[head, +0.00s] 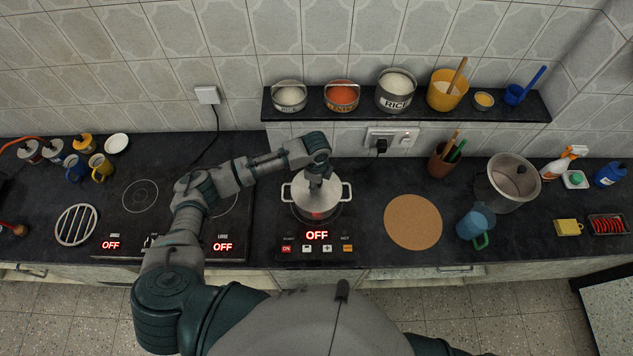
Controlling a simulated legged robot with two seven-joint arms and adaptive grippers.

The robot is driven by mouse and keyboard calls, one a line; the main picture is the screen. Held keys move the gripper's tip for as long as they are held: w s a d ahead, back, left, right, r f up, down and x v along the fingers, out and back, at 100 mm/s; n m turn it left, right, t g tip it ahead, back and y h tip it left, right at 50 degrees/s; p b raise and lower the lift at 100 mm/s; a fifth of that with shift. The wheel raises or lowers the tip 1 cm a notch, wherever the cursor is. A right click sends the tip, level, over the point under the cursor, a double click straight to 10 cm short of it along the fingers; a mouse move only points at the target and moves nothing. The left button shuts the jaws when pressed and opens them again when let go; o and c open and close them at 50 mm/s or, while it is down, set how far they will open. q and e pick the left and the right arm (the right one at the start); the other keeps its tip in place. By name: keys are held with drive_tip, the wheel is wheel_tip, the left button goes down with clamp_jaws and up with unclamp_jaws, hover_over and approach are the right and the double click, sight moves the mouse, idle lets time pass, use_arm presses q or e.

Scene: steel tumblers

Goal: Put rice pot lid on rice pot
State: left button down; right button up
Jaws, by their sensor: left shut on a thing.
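The rice pot (318,214) is a steel pot with two side handles on the small single hob at the middle of the counter in the head view. The pale round lid (334,194) lies over its mouth and looks level. I cannot tell whether the lid rests on the rim or hangs just above it. My left gripper (317,186) points down from above and is shut on the lid at its middle, hiding the knob. My right gripper is out of view.
A cork mat (413,221) lies right of the hob. Beyond it are a blue jug (474,224) and a large steel pot (508,186). A shelf (290,117) with containers hangs behind. A black cooktop (140,215) lies left.

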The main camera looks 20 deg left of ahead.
use_arm(q)
drive_tip(key=c, duration=0.8)
unclamp_jaws()
drive_tip(key=shift+o, duration=0.2)
wheel_tip(320, 180, up, 12)
drive_tip(key=shift+f, duration=0.15)
